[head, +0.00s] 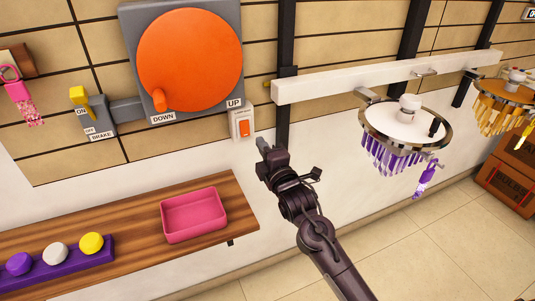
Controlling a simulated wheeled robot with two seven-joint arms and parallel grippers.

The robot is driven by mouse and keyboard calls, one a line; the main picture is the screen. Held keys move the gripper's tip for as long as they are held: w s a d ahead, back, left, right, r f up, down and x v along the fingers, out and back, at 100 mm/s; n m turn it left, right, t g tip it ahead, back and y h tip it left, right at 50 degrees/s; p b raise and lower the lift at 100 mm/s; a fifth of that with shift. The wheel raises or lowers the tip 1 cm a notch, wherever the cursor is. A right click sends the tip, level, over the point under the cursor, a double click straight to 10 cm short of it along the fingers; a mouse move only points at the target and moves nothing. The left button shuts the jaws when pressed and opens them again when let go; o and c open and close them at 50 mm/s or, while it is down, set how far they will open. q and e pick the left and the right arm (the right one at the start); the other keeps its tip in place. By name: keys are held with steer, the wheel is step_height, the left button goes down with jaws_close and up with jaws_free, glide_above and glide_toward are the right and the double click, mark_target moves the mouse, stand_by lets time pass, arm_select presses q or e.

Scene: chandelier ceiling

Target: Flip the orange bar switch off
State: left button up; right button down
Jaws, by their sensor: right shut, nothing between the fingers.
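A small orange bar switch (244,128) sits in a white wall plate (236,117) with a label too small to read. The plate is just below the "UP" label at the lower right of the big dial panel. Whether the switch is on or off is too small to tell. My right gripper (262,142) is shut and empty. It appears just right of and below the plate, pointing toward the wall. I cannot tell whether it touches the plate. My left gripper is out of view.
A large orange dial (190,58) with a handle near "DOWN" is mounted on a grey panel. A yellow brake lever (79,95) is left of it. A wooden shelf (130,227) below holds a pink tray (194,214) and a purple button strip (60,264). A chandelier (405,125) hangs at right.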

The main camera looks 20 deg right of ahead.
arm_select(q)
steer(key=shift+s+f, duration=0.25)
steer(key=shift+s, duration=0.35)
arm_select(e)
steer(key=shift+s+r, duration=0.15)
steer(key=shift+s, duration=0.7)
steer(key=shift+s+r, duration=0.15)
steer(key=shift+s, duration=0.65)
